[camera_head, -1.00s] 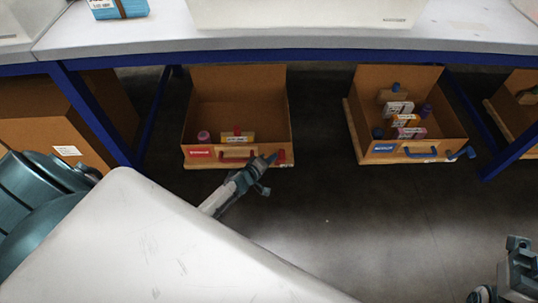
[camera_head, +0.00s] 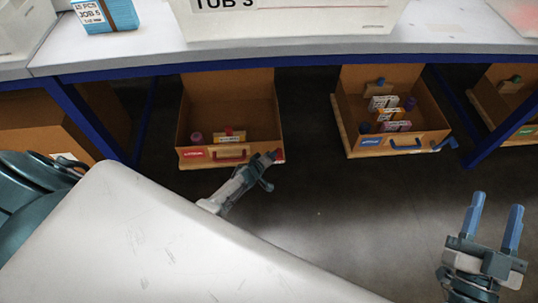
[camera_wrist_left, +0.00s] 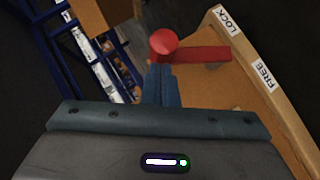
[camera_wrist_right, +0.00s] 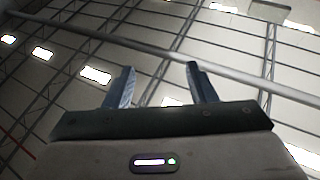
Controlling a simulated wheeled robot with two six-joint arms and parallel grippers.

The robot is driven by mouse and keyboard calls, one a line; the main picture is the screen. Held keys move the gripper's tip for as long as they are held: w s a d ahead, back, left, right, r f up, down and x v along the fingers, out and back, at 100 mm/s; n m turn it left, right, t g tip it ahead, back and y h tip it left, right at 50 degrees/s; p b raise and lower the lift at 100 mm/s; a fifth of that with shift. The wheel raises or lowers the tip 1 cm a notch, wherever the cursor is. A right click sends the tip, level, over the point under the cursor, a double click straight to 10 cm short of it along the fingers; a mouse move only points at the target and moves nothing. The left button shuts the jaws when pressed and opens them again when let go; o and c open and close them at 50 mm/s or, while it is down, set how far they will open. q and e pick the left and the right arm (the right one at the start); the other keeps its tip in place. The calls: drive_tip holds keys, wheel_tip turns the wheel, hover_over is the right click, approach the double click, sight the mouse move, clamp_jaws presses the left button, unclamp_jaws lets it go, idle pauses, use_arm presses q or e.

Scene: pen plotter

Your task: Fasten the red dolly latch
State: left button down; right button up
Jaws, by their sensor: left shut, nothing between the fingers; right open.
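The red dolly latch (camera_head: 279,155) is at the front right corner of the dolly under the box with the red label (camera_head: 195,154). In the left wrist view, the latch (camera_wrist_left: 205,54) shows a round red knob and a flat red bar. The bar points right, toward the edge between the LOCK label (camera_wrist_left: 228,20) and the FREE label (camera_wrist_left: 265,76). My left gripper (camera_head: 270,158) is shut and empty, its fingertips (camera_wrist_left: 160,72) close by the knob; I cannot tell whether they touch. My right gripper (camera_head: 495,208) is open and empty, away at the right, fingers pointing up.
The blue-framed table (camera_head: 300,63) overhangs the boxes. A second box with a blue handle (camera_head: 405,147) stands to the right, and a third, green-labelled box (camera_head: 525,130) is at the far right. The dark floor (camera_head: 350,205) between is clear.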

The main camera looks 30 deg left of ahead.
use_arm(q)
drive_tip(key=shift+w+d, duration=0.2)
drive_tip(key=shift+d, duration=0.15)
use_arm(e)
wheel_tip(320, 180, down, 3)
drive_tip(key=shift+f+g, duration=0.1)
drive_tip(key=shift+g, duration=0.9)
use_arm(q)
drive_tip(key=shift+r, duration=0.1)
